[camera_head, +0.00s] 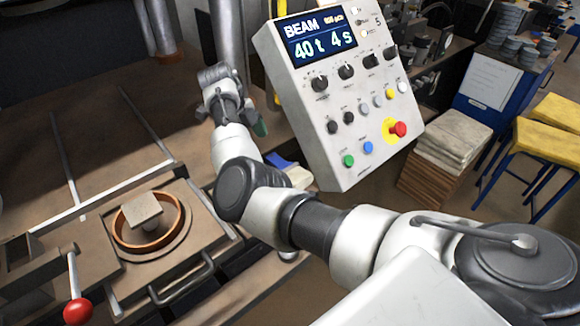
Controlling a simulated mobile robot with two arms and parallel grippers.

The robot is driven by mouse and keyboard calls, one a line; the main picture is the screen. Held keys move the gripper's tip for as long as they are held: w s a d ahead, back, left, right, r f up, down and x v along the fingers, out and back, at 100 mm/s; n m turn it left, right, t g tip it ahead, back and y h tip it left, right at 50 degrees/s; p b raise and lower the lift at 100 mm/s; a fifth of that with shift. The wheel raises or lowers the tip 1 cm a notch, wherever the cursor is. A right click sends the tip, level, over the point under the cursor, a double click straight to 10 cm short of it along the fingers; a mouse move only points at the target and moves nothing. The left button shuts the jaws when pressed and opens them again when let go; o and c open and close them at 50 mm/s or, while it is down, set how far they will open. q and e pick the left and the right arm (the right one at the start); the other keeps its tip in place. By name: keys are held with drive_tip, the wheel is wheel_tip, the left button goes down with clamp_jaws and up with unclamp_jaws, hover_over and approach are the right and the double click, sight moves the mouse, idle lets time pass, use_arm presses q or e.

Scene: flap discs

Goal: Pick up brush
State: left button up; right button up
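My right arm comes in from the lower right and reaches across to the press table. Its gripper end (226,96) is over the back right part of the table, beside the column. The fingers are small and partly hidden by my own wrist, so I cannot tell whether they are open or shut. A dark green piece (261,128) shows just right of the wrist. A blue and cream object (288,167), possibly the brush, lies at the table's right edge, partly hidden by my arm and the control box. My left gripper is not in view.
The grey control box (335,100) with its lit display stands close right of my arm. A round orange-brown ring mould (148,222) with a light block in it sits front left, near a red-knobbed lever (77,300). The table's left middle is fairly clear.

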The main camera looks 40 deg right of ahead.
drive_tip(key=p, duration=0.5)
hover_over(283, 167)
drive_tip(key=w+a, duration=0.1)
drive_tip(key=shift+w+a+r, duration=0.1)
drive_tip(key=shift+w, duration=0.1)
drive_tip(key=p+x, duration=0.1)
drive_tip(key=x, duration=0.3)
drive_tip(key=shift+s+f+p, duration=0.1)
drive_tip(key=shift+f+p, duration=0.15)
drive_tip(key=shift+p, duration=0.1)
drive_tip(key=shift+s+f, duration=0.1)
drive_tip(key=shift+f, duration=0.2)
drive_tip(key=c, duration=1.1)
